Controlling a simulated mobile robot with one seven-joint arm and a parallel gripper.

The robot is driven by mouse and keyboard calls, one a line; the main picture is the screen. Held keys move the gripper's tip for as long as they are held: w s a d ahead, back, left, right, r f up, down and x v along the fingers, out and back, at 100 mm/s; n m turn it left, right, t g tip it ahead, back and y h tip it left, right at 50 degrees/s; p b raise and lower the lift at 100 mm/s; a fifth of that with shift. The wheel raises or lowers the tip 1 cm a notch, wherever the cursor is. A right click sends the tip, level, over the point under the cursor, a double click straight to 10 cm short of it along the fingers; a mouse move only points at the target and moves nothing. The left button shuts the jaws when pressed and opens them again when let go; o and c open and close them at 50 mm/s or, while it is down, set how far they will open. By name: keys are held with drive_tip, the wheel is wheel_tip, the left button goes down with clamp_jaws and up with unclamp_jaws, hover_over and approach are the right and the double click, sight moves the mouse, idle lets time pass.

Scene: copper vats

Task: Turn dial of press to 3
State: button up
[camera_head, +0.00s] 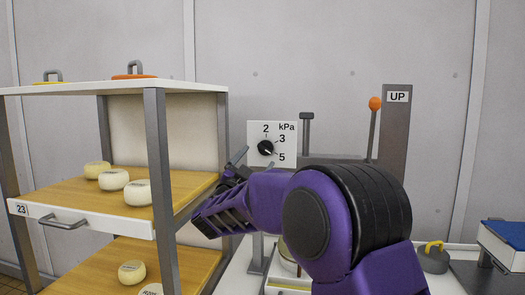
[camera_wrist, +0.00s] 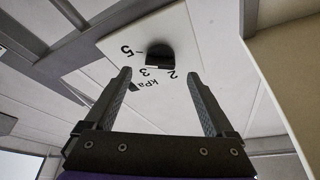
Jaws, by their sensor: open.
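The press's black dial (camera_head: 265,147) sits on a white panel marked 2, 3, 5 and kPa. In the head view, a light mark on the dial seems to face the 5 at lower right, but it is small. The dial also shows in the wrist view (camera_wrist: 160,53), upside down, beyond and between my fingertips. My gripper (camera_wrist: 158,78) is open and empty, with one finger on each side of the dial's line. In the head view my gripper (camera_head: 252,163) is just below the dial, partly hidden by my wrist; I see no contact.
A shelf rack (camera_head: 158,150) with white cheeses (camera_head: 137,192) stands close on the left of my gripper. An orange-knobbed lever (camera_head: 373,125) stands beside the UP post (camera_head: 395,130) on the right.

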sight(265, 150)
drive_tip(key=x, duration=0.5)
drive_tip(key=shift+a, duration=0.1)
drive_tip(key=c, duration=1.4)
drive_tip(key=shift+n, duration=0.5)
drive_tip(key=n+t+y, duration=0.1)
drive_tip(key=n+y, duration=0.1)
drive_tip(key=n, duration=0.2)
drive_tip(key=n+t+y+b, duration=0.1)
drive_tip(key=n+y, duration=0.1)
drive_tip(key=n, duration=0.2)
drive_tip(key=shift+f, duration=0.1)
drive_tip(key=n+y, duration=0.1)
drive_tip(key=n, duration=0.1)
drive_tip(key=n+y+b, duration=0.1)
drive_tip(key=n+y, duration=0.1)
drive_tip(key=n, duration=0.1)
drive_tip(key=n+y, duration=0.1)
drive_tip(key=n, duration=0.2)
drive_tip(key=shift+d+y, duration=0.3)
drive_tip(key=shift+n, duration=0.3)
